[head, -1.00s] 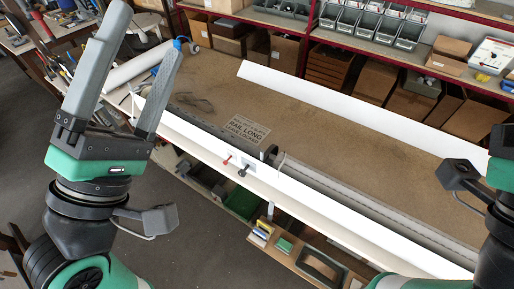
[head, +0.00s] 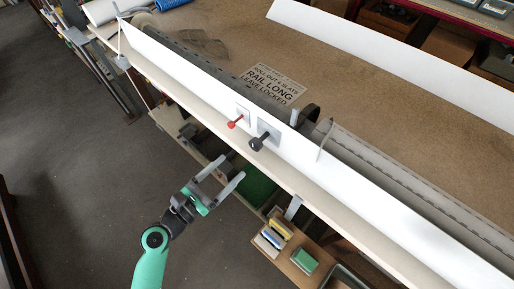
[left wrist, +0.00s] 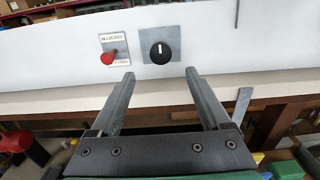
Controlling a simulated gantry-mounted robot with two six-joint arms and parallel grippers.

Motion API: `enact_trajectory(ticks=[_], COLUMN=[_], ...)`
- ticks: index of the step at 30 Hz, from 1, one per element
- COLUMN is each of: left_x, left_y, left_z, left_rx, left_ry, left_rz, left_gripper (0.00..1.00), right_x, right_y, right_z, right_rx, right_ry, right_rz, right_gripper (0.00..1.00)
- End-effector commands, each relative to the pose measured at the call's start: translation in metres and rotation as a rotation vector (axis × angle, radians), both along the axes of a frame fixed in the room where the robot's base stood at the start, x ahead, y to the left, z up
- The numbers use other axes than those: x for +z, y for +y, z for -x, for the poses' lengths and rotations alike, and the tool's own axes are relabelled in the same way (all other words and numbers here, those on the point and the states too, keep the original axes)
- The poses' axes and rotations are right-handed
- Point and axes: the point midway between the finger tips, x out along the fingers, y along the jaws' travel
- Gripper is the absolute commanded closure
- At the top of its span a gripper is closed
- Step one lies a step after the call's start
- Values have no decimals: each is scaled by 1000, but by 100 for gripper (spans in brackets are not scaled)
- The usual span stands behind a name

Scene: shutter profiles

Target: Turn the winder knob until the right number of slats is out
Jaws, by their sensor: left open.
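The black winder knob (head: 258,142) sticks out of the white front panel (head: 180,80). In the left wrist view the knob (left wrist: 160,53) has a white pointer line standing about upright. A red lever (left wrist: 109,57) sits left of it, between labels reading "IN LOCKED" and "FREE". My left gripper (head: 231,167) is open and empty, in front of and below the knob, its fingers pointing at the panel and apart from the knob. A placard (head: 275,84) mentions rolling out slats, "RAIL LONG" and "LEAVE LOCKED"; its number is unclear. Grey slats (head: 400,188) lie behind the panel. My right gripper is out of view.
A narrow pale ledge (head: 208,125) runs below the panel. Under it are a green bin (head: 257,186) and a shelf with small boxes (head: 304,260). A second white rail (head: 400,65) stands across the brown bench. Open floor lies at the left.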

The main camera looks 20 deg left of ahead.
Motion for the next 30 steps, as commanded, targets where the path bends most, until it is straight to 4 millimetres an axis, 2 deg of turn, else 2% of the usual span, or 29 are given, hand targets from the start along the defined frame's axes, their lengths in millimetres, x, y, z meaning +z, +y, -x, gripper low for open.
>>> enact_trajectory(ticks=[5, 12, 18, 22, 29, 30], left_x=[1, -1, 0, 1, 2, 2], left_y=[-7, -24, -34, -37, -37, -37], left_z=[-18, -69, -101, -109, -110, -110], left_rx=[-4, -5, -2, -2, -1, -1], left_ry=[-3, -3, -3, -3, -1, -1], left_rz=[-2, -2, -1, -2, -2, -2], left_gripper=[19, 19, 19, 19, 19, 25], right_x=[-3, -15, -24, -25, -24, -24], right_y=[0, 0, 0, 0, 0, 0], right_z=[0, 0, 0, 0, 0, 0], right_rx=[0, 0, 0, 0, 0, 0], right_ry=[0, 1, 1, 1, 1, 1], right_rz=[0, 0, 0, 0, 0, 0], right_gripper=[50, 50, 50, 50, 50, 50])
